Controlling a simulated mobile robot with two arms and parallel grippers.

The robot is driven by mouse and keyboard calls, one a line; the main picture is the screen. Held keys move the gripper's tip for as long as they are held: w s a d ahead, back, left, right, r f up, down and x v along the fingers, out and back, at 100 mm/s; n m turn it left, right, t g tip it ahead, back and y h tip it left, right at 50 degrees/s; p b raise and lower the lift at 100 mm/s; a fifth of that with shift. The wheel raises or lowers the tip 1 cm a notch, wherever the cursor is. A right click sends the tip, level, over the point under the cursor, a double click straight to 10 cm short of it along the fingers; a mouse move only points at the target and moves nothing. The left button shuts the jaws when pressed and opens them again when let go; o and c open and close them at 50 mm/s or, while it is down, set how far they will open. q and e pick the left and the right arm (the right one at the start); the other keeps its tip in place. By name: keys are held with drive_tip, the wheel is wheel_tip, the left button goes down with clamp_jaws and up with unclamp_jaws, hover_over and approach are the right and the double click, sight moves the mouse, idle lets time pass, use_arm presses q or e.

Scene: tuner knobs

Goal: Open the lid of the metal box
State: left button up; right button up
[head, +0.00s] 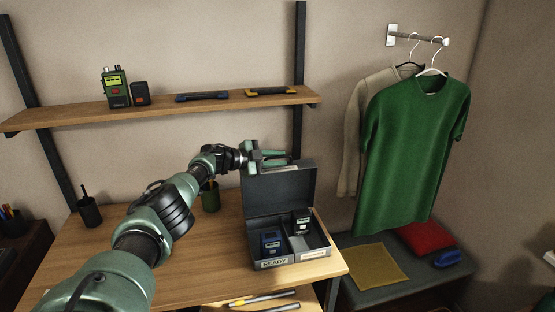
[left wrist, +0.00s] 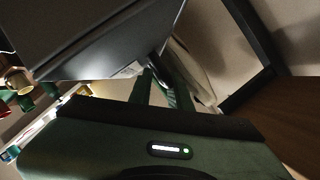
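The grey metal box (head: 273,266) stands on the wooden table with a READY label on its front. Its lid (head: 280,187) stands raised and upright at the back of the box, and the inside is visible. A blue device and a dark device sit in the compartments. My left gripper (head: 276,158) is at the lid's top edge, level with its left and middle part. Its fingers look apart with nothing between them. In the left wrist view a large grey panel, which looks like the lid (left wrist: 100,35), lies close beside the fingers (left wrist: 160,85). My right gripper is not in view.
The wooden table (head: 205,262) has free room left of the box. A wall shelf (head: 180,108) with devices is above. Shirts (head: 415,150) hang at right over a bench (head: 352,292).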

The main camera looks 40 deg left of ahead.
use_arm(q)
drive_tip(key=shift+s+a+r, duration=0.1)
drive_tip(key=shift+s+a, duration=0.15)
drive_tip(key=shift+s, duration=0.1)
drive_tip(key=v, duration=0.5)
drive_tip(key=shift+s+a+p, duration=0.1)
drive_tip(key=shift+s+p, duration=0.2)
drive_tip(key=shift+s, duration=0.05)
drive_tip(key=shift+s+a+r, duration=0.15)
drive_tip(key=shift+s+r, duration=0.1)
drive_tip(key=shift+s, duration=0.3)
